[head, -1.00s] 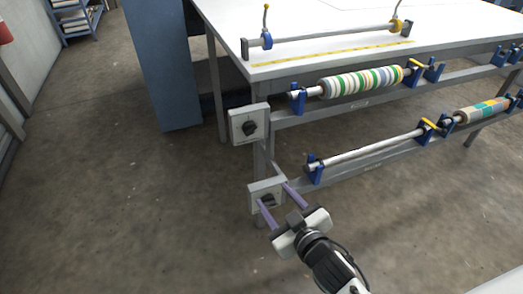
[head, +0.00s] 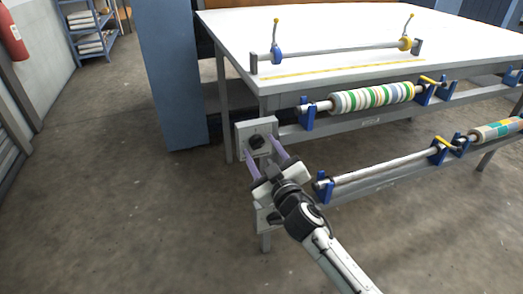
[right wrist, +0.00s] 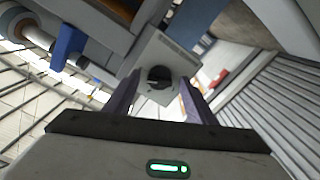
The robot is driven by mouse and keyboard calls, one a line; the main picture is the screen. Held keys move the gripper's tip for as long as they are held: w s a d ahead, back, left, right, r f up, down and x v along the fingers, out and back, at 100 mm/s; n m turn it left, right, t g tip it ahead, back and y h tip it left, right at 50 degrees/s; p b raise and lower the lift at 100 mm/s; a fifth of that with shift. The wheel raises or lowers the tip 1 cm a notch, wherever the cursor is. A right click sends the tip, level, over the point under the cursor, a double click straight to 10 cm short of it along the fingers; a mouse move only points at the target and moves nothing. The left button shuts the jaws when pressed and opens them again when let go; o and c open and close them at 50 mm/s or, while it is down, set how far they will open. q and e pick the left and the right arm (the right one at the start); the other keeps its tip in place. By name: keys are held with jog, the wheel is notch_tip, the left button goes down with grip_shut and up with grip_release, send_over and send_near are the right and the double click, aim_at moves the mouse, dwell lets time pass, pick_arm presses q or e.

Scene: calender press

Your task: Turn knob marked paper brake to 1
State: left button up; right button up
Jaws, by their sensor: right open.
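A black knob (head: 257,142) sits on a grey plate (head: 243,131) at the upper front corner of the table frame. My right gripper (head: 263,152) is open, with its two purple fingers reaching toward this plate, one on each side of the knob in the picture. In the right wrist view the knob (right wrist: 159,77) lies ahead, between and beyond the fingertips (right wrist: 158,84). I cannot tell whether the fingers touch it. A second, lower plate (head: 265,218) is mostly hidden behind my right gripper and arm. The markings are too small to read. My left gripper is out of view.
A white table (head: 330,60) carries a bar with clamps. Below it, a striped paper roll (head: 372,98) and a bare bar (head: 385,168) rest in blue brackets on rails. A blue cabinet (head: 172,75) stands behind left. Floor at left is clear.

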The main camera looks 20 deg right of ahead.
jog(key=shift+w, duration=0.2)
jog(key=c, duration=1)
jog(key=shift+c, duration=0.2)
